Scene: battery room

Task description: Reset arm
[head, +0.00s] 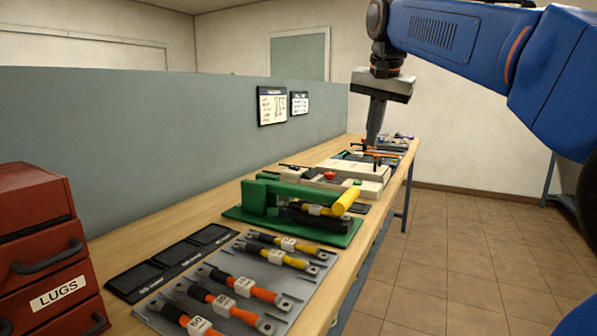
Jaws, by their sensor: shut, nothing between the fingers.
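My blue arm reaches in from the upper right of the head view. My gripper (375,130) points down over the far part of the long wooden bench. Its fingers are shut with nothing held between them. The fingertips show in front of the tools at the bench's far end; I cannot tell how high above them they are.
A red cabinet labelled LUGS (45,215) stands at the near left. A grey mat (228,280) bears several orange and yellow cables. Behind it are a green press (262,196) with a yellow handle and a cream device (371,188). Tiled floor at right is clear.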

